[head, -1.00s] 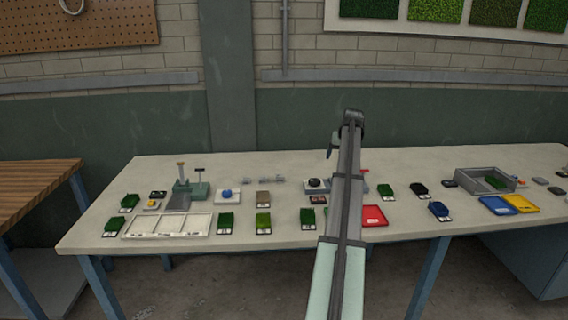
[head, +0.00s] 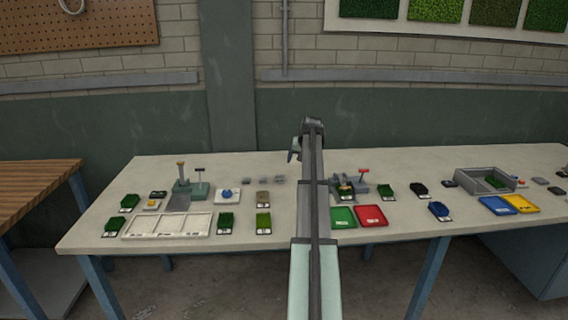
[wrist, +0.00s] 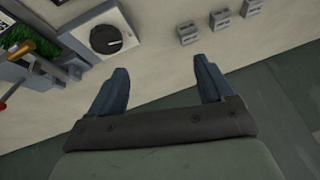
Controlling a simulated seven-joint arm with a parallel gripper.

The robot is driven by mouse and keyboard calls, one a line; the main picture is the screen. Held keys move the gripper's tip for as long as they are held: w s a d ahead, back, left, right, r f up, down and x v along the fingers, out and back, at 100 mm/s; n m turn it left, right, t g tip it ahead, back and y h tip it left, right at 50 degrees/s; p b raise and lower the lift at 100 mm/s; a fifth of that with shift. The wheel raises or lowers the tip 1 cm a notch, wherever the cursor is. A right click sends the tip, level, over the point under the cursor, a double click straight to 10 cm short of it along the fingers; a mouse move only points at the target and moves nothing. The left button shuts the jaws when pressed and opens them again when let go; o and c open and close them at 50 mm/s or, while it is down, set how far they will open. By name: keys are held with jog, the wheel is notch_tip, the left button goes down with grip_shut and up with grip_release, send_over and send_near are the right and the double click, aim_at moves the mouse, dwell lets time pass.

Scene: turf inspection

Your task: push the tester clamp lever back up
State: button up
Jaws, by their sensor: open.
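The tester (head: 350,187) is a grey device right of my arm in the head view, with a piece of green turf in it. In the wrist view it is cut off at the left edge, where the turf (wrist: 18,35), an orange handle (wrist: 22,48) and a red-tipped lever (wrist: 8,98) show. I cannot tell for sure which of these is the clamp lever, or how far it is down. My gripper (head: 294,150) is above the table, left of the tester. In the wrist view my gripper (wrist: 160,67) is open and empty, apart from the tester.
A box with a black dial (wrist: 105,38) sits beside the tester; my arm hides it in the head view. Several small grey blocks (wrist: 220,19) lie near it. Green (head: 343,216) and red (head: 371,215) trays lie in front of the tester. A green stand (head: 190,189) is at the left.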

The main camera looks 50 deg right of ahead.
jog(key=w+a+f, duration=0.1)
jog(key=w+a, duration=0.3)
jog(key=shift+w+a, duration=0.4)
dwell(0.4)
